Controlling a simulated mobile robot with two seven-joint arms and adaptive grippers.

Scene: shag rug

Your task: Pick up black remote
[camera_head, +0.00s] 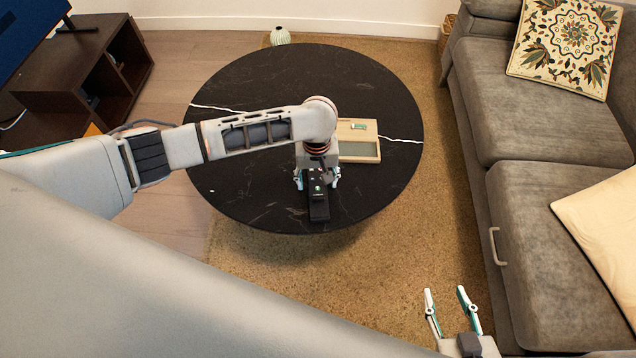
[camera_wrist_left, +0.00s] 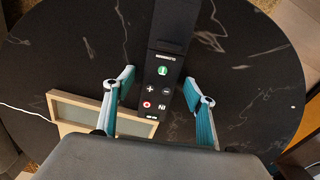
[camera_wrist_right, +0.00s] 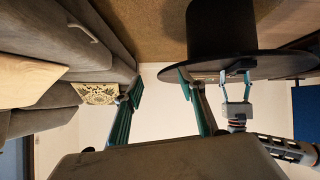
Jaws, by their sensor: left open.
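The black remote (camera_head: 319,209) lies on the round black table near its front edge. In the left wrist view the remote (camera_wrist_left: 163,70) shows a green button and several smaller buttons, and its far end runs out of the picture.
The round black table (camera_head: 240,160) has white veins and much bare top. A wooden tray (camera_head: 360,133) with a small item on it sits behind my left gripper. A grey sofa (camera_head: 540,130) with cushions stands at right. A dark cabinet (camera_head: 75,80) stands at left.

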